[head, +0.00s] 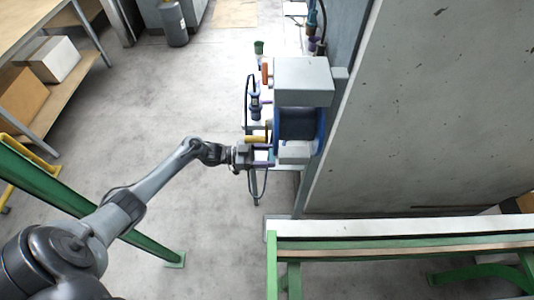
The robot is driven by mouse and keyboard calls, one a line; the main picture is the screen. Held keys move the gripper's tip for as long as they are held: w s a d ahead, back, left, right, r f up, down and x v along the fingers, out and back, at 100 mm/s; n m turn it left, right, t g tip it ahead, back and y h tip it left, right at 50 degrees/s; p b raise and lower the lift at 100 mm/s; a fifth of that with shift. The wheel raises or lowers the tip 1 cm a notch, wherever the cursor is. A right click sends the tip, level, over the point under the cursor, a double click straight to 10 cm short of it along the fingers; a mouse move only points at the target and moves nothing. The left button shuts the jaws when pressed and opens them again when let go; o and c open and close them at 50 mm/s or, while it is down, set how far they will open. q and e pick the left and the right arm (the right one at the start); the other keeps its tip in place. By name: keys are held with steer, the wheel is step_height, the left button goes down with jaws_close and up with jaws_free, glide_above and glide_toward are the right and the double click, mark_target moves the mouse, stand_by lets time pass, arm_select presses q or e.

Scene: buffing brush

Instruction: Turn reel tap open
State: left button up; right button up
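A blue hose reel (299,125) is mounted beside the grey wall panel, under a light grey box (303,82). An orange handle-like part (256,139) sticks out left of the reel, and a second orange part (265,74) is higher up. I cannot tell for sure which one is the reel tap. My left gripper (264,155) is just below the lower orange part, at the left side of the reel. Its two fingers point right and look apart, with nothing clearly between them. My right gripper is not in view.
A dark hose (263,183) hangs below my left gripper. A blue and black fitting (255,104) is above it. A green-framed bench (400,235) stands at the lower right. The large grey panel (430,110) closes off the right. Open floor (160,115) lies left.

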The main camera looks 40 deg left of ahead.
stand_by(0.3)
arm_select(q)
steer(key=o, duration=1.1)
steer(key=shift+c, duration=0.2)
steer(key=shift+s, duration=0.1)
steer(key=v, duration=1)
steer(key=shift+s+a, duration=0.2)
steer(key=shift+a, duration=0.1)
